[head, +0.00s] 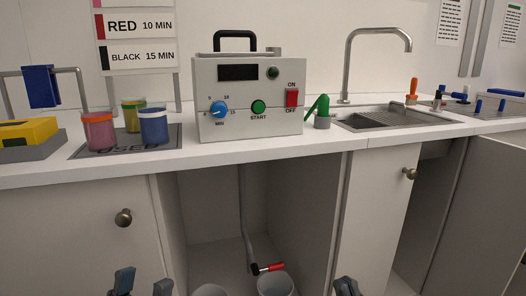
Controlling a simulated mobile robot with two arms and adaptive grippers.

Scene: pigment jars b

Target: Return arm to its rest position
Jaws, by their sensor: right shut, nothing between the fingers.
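My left gripper (142,284) shows at the bottom edge, left of the middle, in front of the closed cabinet door. Its two dark fingertips stand apart with nothing visible between them. My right gripper (347,286) shows at the bottom edge, right of the middle, in front of the cabinet. Its fingertips are together and hold nothing.
A control box (248,100), pigment jars (154,126), a yellow block (28,131) and a sink (400,118) are on the counter. Below, an open cabinet holds a pipe, a red-handled valve (268,268) and buckets (276,285). A cabinet door (490,205) stands open at right.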

